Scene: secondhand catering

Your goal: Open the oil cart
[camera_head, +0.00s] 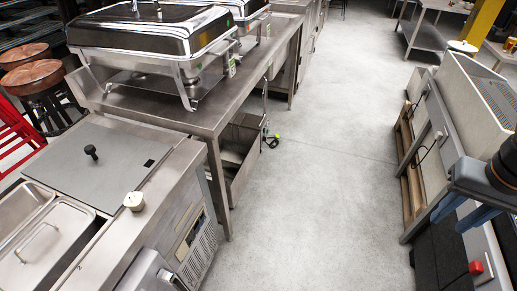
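No thing here is clearly marked as the oil cart. At the lower left stands a steel unit with a flat grey lid (95,165) lying shut on top. The lid has a black knob (91,152), and a pale round knob (134,201) sits near the unit's right edge. Under the steel table is a low open-topped metal box (243,173), with a small black and green-yellow part (271,139) on the floor beside it. I cannot tell which of these is the oil cart.
A steel table (207,118) carries large chafing dishes (150,38). Steel pans (50,245) sit at the lower left, with brown-topped stools (32,75) behind. A grey concrete aisle (320,150) runs clear up the middle. Steel equipment (470,100) lines the right.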

